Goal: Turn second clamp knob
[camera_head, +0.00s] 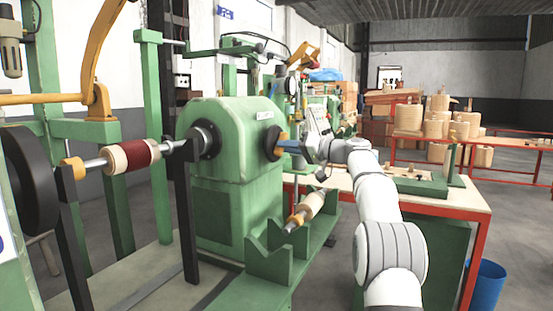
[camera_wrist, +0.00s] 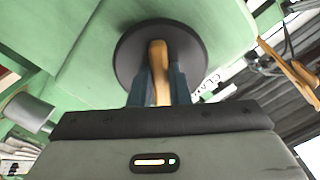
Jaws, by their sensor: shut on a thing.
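The clamp knob is a round black disc with a yellow-orange grip bar (camera_wrist: 158,75) across its middle, seen in the wrist view. In the head view the black disc (camera_head: 271,143) sits on the right side of the green machine housing (camera_head: 233,150). My gripper (camera_wrist: 158,88) has its blue fingers on both sides of the bar and is shut on it. In the head view my gripper (camera_head: 287,146) reaches the knob from the right. The bar stands roughly upright in the wrist view. The fingers hide part of it.
A shaft with a dark red coil (camera_head: 131,155) runs left of the housing, above black supports (camera_head: 187,215). A second shaft with a pale coil (camera_head: 310,207) rests in green V-blocks (camera_head: 268,262) below my arm. A red-framed table (camera_head: 450,200) stands at the right.

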